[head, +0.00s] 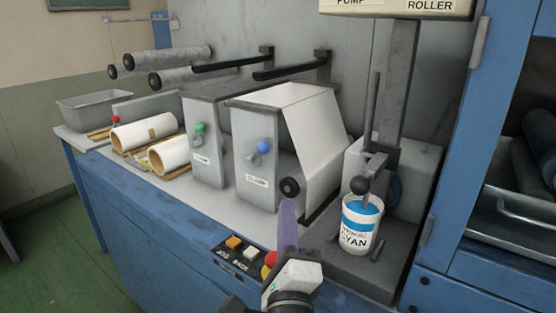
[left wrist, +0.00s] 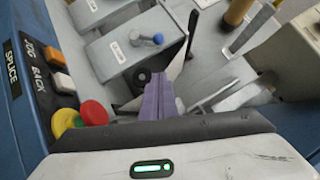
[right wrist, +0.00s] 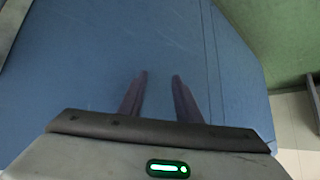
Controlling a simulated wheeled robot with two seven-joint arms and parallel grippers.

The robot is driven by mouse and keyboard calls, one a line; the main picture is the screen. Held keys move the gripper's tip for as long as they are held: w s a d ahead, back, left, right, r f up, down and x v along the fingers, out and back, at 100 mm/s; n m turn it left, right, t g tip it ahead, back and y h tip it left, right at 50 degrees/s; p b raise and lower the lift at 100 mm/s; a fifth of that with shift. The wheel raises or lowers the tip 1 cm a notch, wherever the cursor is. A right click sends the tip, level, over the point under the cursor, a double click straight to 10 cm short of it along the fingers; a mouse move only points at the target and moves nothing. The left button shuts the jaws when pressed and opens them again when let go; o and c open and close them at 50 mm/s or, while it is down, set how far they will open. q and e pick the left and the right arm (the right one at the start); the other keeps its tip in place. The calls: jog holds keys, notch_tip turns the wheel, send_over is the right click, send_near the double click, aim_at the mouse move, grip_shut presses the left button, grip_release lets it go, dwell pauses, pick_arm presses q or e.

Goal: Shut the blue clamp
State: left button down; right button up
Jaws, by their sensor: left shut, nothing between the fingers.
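The blue clamp (head: 264,146) is a small blue knob on the front of a grey box with a white label below it. In the left wrist view the blue knob (left wrist: 158,39) sits beside a grey stub on the box face. I cannot tell its position from these frames. My left gripper (head: 287,205) is shut and empty, below and to the right of the knob and apart from it. Its purple fingers (left wrist: 158,85) are together in the left wrist view. My right gripper (right wrist: 160,74) is open and empty in front of a blue panel.
A green knob (head: 200,129) is on the neighbouring grey box. A cyan can (head: 361,226) stands at right. Buttons (head: 234,242), including a red-and-yellow one (head: 269,265), line the front edge.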

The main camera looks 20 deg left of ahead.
pick_arm(q)
jog(key=shift+s+r, duration=0.15)
jog(key=shift+s, duration=0.25)
jog(key=p, duration=0.2)
send_near(257, 154)
jog(key=w+d+r, duration=0.1)
jog(key=w+d, duration=0.3)
jog(key=d, duration=0.1)
jog(key=a, duration=0.1)
jog(key=w+a, duration=0.1)
jog(key=a+r, duration=0.1)
jog(key=shift+w+a+r, duration=0.1)
jog(key=shift+w+a, duration=0.1)
jog(key=shift+w, duration=0.05)
pick_arm(e)
jog(key=shift+s+d+r, duration=0.2)
jog(key=shift+s, duration=0.25)
jog(key=shift+s+d+r, duration=0.15)
jog(key=shift+s+d, duration=0.05)
jog(key=shift+s, duration=0.2)
pick_arm(q)
jog(key=shift+w+r+p, duration=0.1)
jog(key=shift+p, duration=0.3)
pick_arm(e)
jog(key=shift+s, duration=0.1)
